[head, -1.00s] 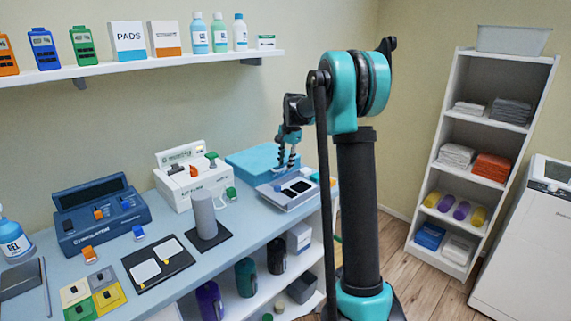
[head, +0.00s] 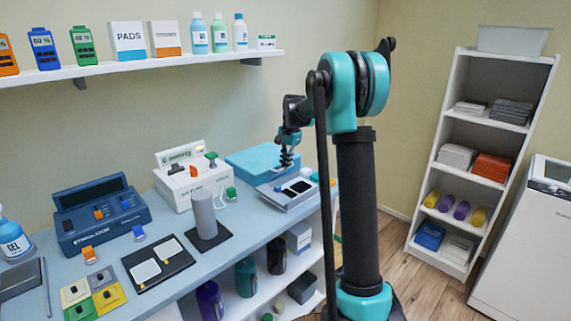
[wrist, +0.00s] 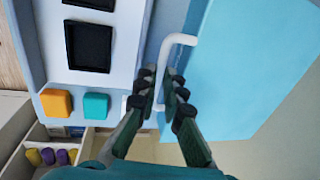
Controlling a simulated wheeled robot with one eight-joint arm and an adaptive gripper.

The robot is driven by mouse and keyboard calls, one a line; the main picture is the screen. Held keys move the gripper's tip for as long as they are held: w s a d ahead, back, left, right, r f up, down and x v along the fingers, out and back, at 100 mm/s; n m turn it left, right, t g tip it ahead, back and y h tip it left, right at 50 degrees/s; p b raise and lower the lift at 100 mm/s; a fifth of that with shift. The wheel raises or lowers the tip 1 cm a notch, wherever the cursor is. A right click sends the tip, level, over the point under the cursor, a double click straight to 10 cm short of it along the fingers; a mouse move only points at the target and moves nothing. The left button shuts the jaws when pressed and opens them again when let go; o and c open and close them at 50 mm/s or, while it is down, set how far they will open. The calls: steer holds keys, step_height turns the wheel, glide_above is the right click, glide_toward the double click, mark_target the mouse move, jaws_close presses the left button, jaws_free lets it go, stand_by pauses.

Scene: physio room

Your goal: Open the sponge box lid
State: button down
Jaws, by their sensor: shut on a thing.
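The sponge box is light blue (head: 248,161) and stands at the far right end of the counter, partly hidden behind my arm. Its lid looks flat and down in the head view. In the wrist view the broad blue lid (wrist: 248,70) fills the right side, with a white bar handle (wrist: 166,60) along its edge. My gripper (wrist: 165,78) is shut on the handle, with one finger on each side of it. In the head view my gripper (head: 286,162) is at the box's front edge.
A grey tray with dark pads (head: 290,192) lies right in front of the box. An orange block (wrist: 56,102) and a teal block (wrist: 95,106) sit near the tray. A white unit (head: 190,184) and a grey cylinder (head: 203,215) stand to the left.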

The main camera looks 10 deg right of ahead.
steer(key=shift+r, duration=0.5)
steer(key=w+a+r, duration=0.4)
steer(key=w+r, duration=0.1)
steer(key=r, duration=0.4)
steer(key=w+a+r+g, duration=0.1)
steer(key=w+a+r, duration=0.3)
steer(key=r, duration=0.6)
steer(key=shift+w+h, duration=0.3)
steer(key=shift+w, duration=0.2)
steer(key=c, duration=1.4)
jaws_free()
steer(key=shift+w+a+f, duration=0.1)
steer(key=shift+w+f, duration=0.15)
steer(key=shift+f, duration=0.05)
steer(key=shift+c, duration=0.8)
